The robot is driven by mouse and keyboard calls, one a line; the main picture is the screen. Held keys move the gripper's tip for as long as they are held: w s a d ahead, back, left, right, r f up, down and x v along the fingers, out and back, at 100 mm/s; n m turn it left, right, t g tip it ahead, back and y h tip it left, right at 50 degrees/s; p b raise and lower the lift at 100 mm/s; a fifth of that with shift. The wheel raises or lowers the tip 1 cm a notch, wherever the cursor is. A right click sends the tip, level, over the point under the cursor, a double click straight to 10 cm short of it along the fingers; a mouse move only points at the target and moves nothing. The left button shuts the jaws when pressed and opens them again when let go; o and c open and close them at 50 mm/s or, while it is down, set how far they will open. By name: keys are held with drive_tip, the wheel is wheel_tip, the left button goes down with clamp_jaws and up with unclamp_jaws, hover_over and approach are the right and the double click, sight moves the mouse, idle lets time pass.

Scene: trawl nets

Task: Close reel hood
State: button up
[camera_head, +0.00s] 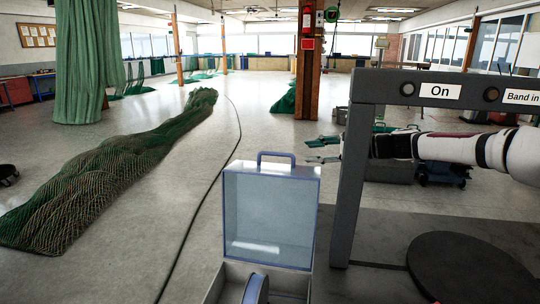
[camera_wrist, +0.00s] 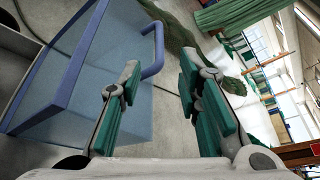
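The reel hood (camera_head: 268,218) is a blue-framed panel with a pale see-through face, standing raised above its grey box (camera_head: 232,280). A blue handle (camera_head: 277,154) sits on its top edge. In the wrist view the hood (camera_wrist: 85,75) fills the left side, and its handle (camera_wrist: 158,48) shows ahead, between the fingers in the picture. A blue-rimmed reel (camera_head: 256,289) is partly visible in the box. My gripper (camera_head: 312,151), with green finger pads, is open and empty just right of the handle. In the wrist view its fingers (camera_wrist: 160,72) are apart. I cannot tell any contact.
A dark round disc (camera_head: 468,268) is at lower right. Green netting (camera_head: 110,175) and a dark cable (camera_head: 208,190) lie on the floor at left.

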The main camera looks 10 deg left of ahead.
sight(280, 154)
drive_tip(key=b+x, duration=0.1)
drive_tip(key=x, duration=1.2)
drive_tip(key=shift+w+f+b, duration=0.1)
drive_tip(key=shift+b, duration=0.2)
clamp_jaws()
